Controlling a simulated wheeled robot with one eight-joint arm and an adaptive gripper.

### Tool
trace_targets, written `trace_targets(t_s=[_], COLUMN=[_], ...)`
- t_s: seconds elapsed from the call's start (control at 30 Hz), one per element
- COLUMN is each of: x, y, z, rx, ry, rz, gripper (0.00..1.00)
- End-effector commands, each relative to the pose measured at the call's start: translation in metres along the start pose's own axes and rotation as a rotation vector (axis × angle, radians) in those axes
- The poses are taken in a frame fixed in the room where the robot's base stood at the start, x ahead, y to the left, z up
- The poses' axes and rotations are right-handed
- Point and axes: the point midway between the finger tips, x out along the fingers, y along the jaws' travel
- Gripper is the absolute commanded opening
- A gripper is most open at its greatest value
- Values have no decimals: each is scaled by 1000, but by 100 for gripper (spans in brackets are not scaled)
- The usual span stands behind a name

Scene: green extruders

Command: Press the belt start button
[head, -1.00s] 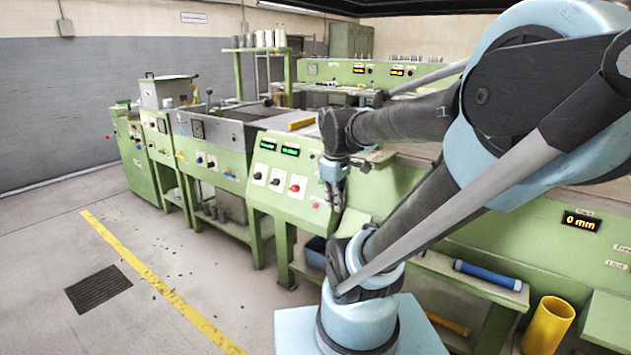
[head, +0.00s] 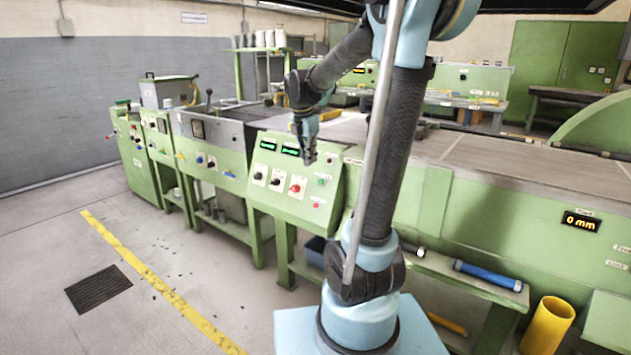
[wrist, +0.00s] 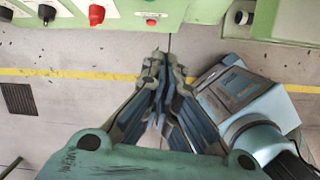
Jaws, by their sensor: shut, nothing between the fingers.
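The sloped green console (head: 268,196) carries a small green button (head: 322,182) at its upper right and a small red button (head: 316,205) below it. The labels are too small to read, so I cannot tell which is the belt start button. My gripper (head: 310,159) is shut and empty, pointing down in front of the console's upper right part, close to the green button in the picture. In the wrist view, my gripper's closed fingertips (wrist: 161,58) appear just below the red button (wrist: 150,22). I see no contact with either button.
Black and red knobs (head: 296,187) sit left of the buttons, under two lit green displays (head: 268,145). A long belt table (head: 500,165) extends right. A blue tube (head: 487,276) and yellow tube (head: 548,325) are lower right.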

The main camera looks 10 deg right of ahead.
Motion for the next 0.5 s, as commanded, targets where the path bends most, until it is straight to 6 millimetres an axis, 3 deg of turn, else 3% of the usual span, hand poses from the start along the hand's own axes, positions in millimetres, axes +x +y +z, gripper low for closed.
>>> trace_targets(t_s=[0.2, 0.5], x=[1, 1], y=[22, 25], z=[6, 7], rx=[-144, -170], ry=[-8, -9], rz=[-7, -8], gripper=[0, 0])
